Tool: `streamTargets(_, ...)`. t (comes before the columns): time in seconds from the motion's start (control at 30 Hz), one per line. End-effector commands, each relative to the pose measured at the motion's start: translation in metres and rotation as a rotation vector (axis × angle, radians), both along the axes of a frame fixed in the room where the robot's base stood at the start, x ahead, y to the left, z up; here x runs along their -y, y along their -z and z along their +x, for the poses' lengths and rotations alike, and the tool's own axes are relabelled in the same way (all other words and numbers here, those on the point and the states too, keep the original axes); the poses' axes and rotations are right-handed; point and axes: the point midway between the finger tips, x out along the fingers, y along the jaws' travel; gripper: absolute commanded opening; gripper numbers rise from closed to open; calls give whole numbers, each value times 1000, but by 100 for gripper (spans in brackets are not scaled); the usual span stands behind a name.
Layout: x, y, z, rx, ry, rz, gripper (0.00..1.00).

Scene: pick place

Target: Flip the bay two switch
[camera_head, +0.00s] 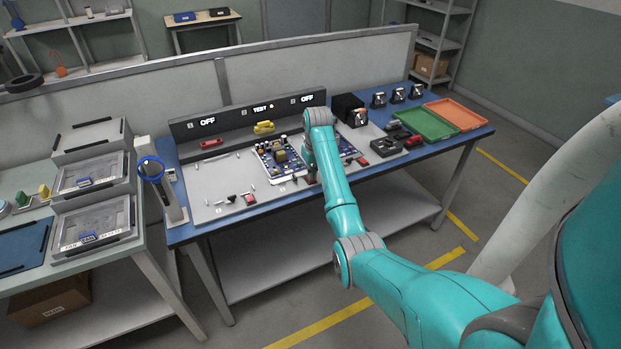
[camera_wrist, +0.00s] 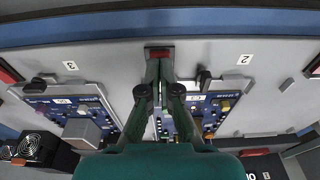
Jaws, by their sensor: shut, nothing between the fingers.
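My gripper (camera_wrist: 159,66) is shut and empty, its fingertips together at a small red switch block (camera_wrist: 159,53) at the bench-side edge of the fixture. The tips look very close to it; I cannot tell whether they touch. The block lies on the bay two side, beside the "2" label (camera_wrist: 243,60) and a black lever (camera_wrist: 205,78). A blue circuit board (camera_wrist: 205,112) lies in that bay and also shows in the head view (camera_head: 277,157). In the head view my gripper (camera_head: 311,180) hides the switch.
Bay three, with a "3" label (camera_wrist: 71,66), holds another board (camera_wrist: 62,108). The left bay plate (camera_head: 212,180) is bare. Left and right displays read OFF. Black devices (camera_head: 350,109), a green tray (camera_head: 426,124) and an orange tray (camera_head: 457,114) stand to the right.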

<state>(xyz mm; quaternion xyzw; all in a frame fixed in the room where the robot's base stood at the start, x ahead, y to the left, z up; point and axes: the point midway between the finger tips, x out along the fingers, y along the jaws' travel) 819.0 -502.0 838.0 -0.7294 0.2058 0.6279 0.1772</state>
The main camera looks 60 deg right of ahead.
Motion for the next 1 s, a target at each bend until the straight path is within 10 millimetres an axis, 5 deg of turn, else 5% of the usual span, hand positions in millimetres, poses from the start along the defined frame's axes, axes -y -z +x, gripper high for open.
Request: streamTargets(1.0,0,-62,0,0,0,0,0)
